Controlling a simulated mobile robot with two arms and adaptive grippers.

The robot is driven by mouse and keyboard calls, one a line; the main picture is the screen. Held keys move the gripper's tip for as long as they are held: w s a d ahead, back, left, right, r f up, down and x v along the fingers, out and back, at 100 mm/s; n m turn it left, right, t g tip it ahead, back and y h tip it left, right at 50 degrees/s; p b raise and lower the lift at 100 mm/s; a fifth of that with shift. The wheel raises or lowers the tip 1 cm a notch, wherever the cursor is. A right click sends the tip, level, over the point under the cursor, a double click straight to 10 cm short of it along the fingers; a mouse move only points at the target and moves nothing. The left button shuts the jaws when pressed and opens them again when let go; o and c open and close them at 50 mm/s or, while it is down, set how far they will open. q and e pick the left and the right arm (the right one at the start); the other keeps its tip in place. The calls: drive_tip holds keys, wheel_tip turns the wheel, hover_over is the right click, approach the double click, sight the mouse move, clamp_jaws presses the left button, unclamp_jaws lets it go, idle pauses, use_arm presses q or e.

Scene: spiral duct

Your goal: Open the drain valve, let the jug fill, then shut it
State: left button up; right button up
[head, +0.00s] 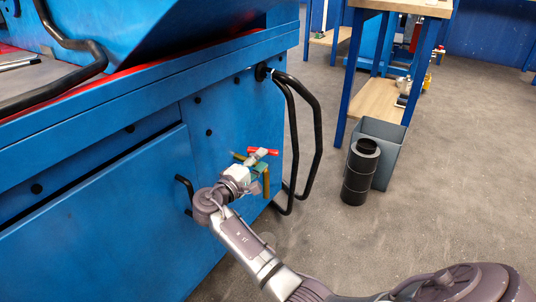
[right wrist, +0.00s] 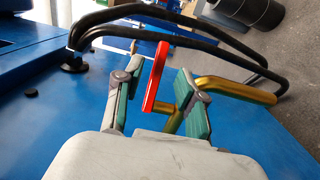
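The drain valve has a red lever (head: 263,151) and a brass spout (head: 266,183) on the blue machine's side panel. In the right wrist view the red lever (right wrist: 156,76) stands between the green-padded fingers of my right gripper (right wrist: 160,72). The fingers are apart, with a gap showing on each side of the lever. The brass spout (right wrist: 240,91) bends away to the right, behind the right finger. In the head view my right gripper (head: 254,165) covers part of the valve. A faint clear round shape (head: 268,239) lies low beside my arm; I cannot tell whether it is the jug.
Bent black hoses (head: 316,130) hang from the machine just right of the valve. A black handle (head: 184,190) is on the panel left of my gripper. A grey bin (head: 385,150) and a black cylinder (head: 360,175) stand by a workbench.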

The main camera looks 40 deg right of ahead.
drive_tip(key=v, duration=0.6)
drive_tip(key=shift+a, duration=0.4)
drive_tip(key=shift+s, duration=0.2)
